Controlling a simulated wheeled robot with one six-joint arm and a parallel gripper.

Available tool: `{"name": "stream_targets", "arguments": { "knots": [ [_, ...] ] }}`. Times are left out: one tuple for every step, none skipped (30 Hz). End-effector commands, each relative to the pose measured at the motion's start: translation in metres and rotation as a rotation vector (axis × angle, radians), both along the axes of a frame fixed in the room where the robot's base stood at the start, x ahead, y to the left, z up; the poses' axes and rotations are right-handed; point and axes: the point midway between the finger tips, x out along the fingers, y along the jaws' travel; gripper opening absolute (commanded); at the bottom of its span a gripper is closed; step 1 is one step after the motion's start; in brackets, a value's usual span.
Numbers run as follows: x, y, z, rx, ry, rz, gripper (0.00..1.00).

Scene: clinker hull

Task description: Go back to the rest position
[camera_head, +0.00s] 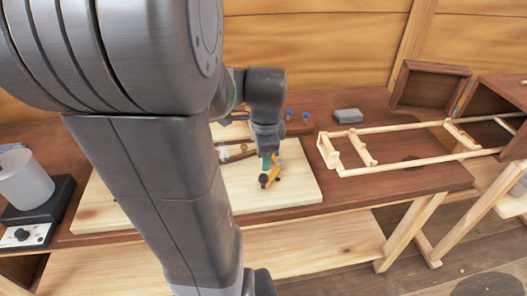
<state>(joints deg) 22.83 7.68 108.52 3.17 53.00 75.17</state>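My arm crosses the left and middle of the head view from the top. My gripper (268,150) points down over the right part of a pale wooden board (290,197) on the workbench. Its fingertips are small and partly hidden, so I cannot tell whether they are open or shut. A small green thing (266,163) shows right at the gripper's tip; I cannot tell whether it is held. A yellow and black tool (271,178) shows just below the tip, over the board.
A wooden ladder-like frame (385,165) lies right of the board, near an open brown box (430,88). A grey block (348,115) sits behind. A grey pot (24,181) stands on a black heater (38,212) at left. Dark bench top (400,182) is clear in front of the frame.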

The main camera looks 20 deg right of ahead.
Motion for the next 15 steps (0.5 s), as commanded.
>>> {"name": "stream_targets", "arguments": {
  "knots": [
    [0.0,0.0,0.0,0.0,0.0,0.0,0.52],
    [0.0,0.0,0.0,0.0,0.0,0.0,0.52],
    [0.0,0.0,0.0,0.0,0.0,0.0,0.52],
    [0.0,0.0,0.0,0.0,0.0,0.0,0.52],
    [0.0,0.0,0.0,0.0,0.0,0.0,0.52],
    [0.0,0.0,0.0,0.0,0.0,0.0,0.52],
    [0.0,0.0,0.0,0.0,0.0,0.0,0.52],
    [0.0,0.0,0.0,0.0,0.0,0.0,0.52],
    [0.0,0.0,-0.001,0.0,0.0,0.0,0.52],
    [0.0,0.0,-0.001,0.0,0.0,0.0,0.52],
    [0.0,0.0,-0.002,0.0,0.001,0.0,0.52],
    [0.001,0.0,-0.004,0.0,0.001,0.0,0.52],
    [0.001,0.0,-0.006,0.0,0.002,0.0,0.52],
    [0.001,0.0,-0.009,0.001,0.002,0.0,0.52],
    [0.002,0.0,-0.013,0.002,0.004,0.0,0.52]
  ]
}}
